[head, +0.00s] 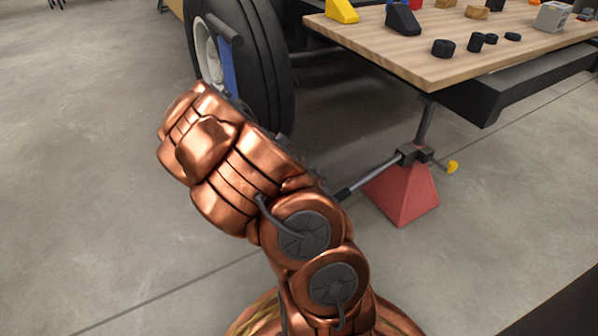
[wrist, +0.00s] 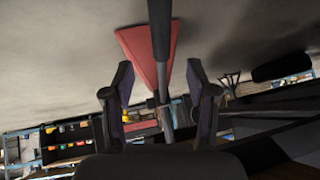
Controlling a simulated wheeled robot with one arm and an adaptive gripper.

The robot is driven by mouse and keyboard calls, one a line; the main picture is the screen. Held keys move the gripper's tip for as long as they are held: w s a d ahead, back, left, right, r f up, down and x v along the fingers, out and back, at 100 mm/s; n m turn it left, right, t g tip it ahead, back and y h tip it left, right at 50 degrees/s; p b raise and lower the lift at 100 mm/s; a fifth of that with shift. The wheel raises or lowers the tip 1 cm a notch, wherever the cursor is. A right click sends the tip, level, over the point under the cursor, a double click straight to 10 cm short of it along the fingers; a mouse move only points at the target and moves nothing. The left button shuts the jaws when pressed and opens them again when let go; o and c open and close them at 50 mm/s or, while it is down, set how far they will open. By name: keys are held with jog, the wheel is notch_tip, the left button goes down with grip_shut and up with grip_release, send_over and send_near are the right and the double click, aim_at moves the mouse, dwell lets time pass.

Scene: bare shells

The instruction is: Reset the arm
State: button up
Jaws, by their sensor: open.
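My copper-coloured arm rises from the bottom middle of the head view and bends up to the left, in front of a large black tyre. Beyond the fingers, a red stand (wrist: 136,42) and a dark bar appear, with the scene upside down.
A wooden table (head: 450,68) at the upper right bears several small dark, yellow and grey parts. A red jack stand (head: 402,190) with a grey rod is under its near edge, close to my arm. The tyre (head: 262,60) stands behind my arm. Floor at left is clear.

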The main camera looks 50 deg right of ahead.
jog(key=a+r+n+y+p, duration=0.25)
jog(key=a+r+p, duration=0.6)
jog(key=r, duration=0.45)
jog(key=a+r+n+y+p, duration=0.1)
jog(key=a+r+n+p, duration=0.3)
jog(key=a+r+p, duration=0.55)
jog(key=a+r+n+y+p, duration=0.25)
jog(key=a+r+p, duration=0.25)
jog(key=r+p, duration=0.8)
jog(key=s+a+r+n+p, duration=0.4)
jog(key=a+r+p, duration=0.1)
jog(key=r, duration=0.6)
jog(key=s+a+r+n+g+y+p, duration=0.1)
jog(key=s+a+r+n+p, duration=0.3)
jog(key=r+p, duration=0.3)
jog(key=s+a+r+n+p, duration=0.5)
jog(key=a+r+p, duration=0.1)
jog(key=r, duration=1)
jog(key=shift+s+r+g+y+p, duration=0.2)
jog(key=shift+s+g+y+p, duration=0.15)
jog(key=shift+p, duration=0.2)
jog(key=shift+w, duration=0.1)
jog(key=shift+c, duration=0.2)
jog(key=shift+c, duration=1)
jog(key=shift+d, duration=0.2)
jog(key=shift+c, duration=0.4)
